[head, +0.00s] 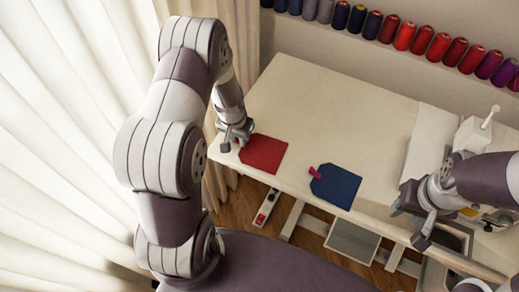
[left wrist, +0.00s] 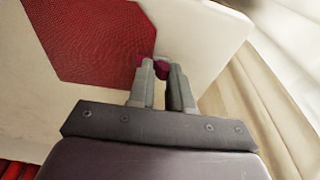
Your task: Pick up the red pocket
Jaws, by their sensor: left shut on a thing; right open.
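The red pocket (head: 264,154) lies flat on the left part of the white table, near its front-left corner. In the left wrist view the red pocket (left wrist: 95,40) spreads out ahead of the fingers. My left gripper (head: 232,136) is at the pocket's left corner. In the left wrist view the left gripper (left wrist: 162,72) is shut on a small dark pink tab at the pocket's corner. My right gripper (head: 422,215) is open over the table's front right, apart from the pockets.
A dark blue pocket (head: 335,186) with a pink tab lies right of the red one. The white table (head: 330,105) is clear behind them. A white sewing machine (head: 474,136) stands at the right. Thread spools (head: 405,36) line the back wall; a curtain (head: 70,130) hangs at left.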

